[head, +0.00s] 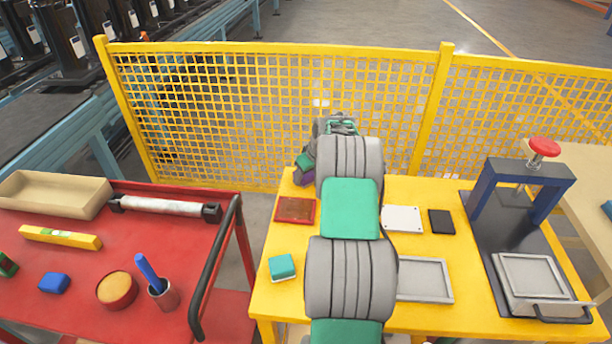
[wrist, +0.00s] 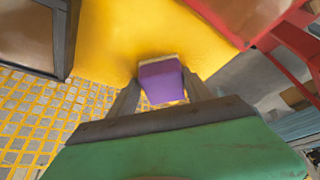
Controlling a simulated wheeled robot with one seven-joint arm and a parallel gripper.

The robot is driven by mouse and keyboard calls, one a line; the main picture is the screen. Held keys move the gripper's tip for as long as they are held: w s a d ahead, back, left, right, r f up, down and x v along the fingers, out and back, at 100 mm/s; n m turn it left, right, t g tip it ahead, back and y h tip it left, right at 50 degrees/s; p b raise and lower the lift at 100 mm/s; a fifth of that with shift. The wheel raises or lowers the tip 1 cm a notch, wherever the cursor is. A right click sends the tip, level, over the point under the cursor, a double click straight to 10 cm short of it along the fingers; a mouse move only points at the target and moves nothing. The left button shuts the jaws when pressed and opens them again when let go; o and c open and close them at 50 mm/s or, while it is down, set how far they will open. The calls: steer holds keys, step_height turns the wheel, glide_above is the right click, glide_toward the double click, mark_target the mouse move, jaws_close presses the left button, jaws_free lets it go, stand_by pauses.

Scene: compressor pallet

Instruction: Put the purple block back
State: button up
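The purple block (wrist: 162,82), with a pale band along one edge, sits between the two dark fingers of my gripper (wrist: 160,88) in the wrist view. The fingers flank it closely on both sides and appear shut on it. It shows over the edge of the yellow table (wrist: 110,35); its height there is unclear. In the head view the purple block (head: 305,161) is a small patch at the table's far left corner, left of my arm's end. My arm hides most of my gripper there.
On the yellow table (head: 430,330) are a red tray (head: 295,210), a teal block (head: 282,267), a white plate (head: 402,219), a black pad (head: 441,222), a grey tray (head: 425,281) and a press (head: 522,190). A yellow fence (head: 270,100) stands behind. A red cart (head: 60,325) is left.

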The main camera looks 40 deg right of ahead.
steer(key=shift+o, duration=0.3)
steer(key=shift+s+a+f, duration=0.2)
steer(key=shift+a+f, duration=0.35)
steer(key=shift+f, duration=0.1)
steer(key=shift+r, duration=0.2)
steer(key=w+v, duration=0.1)
steer(key=v, duration=1.2)
steer(key=a+r, duration=0.3)
steer(key=a, duration=0.4)
steer(key=a+r, duration=0.2)
steer(key=a, duration=0.6)
steer(key=s+a+g+p, duration=0.1)
steer(key=s+a, duration=1.9)
steer(key=a, duration=0.1)
steer(key=shift+s+a+f, duration=0.15)
steer(key=shift+s+f, duration=0.25)
steer(key=shift+f, duration=0.1)
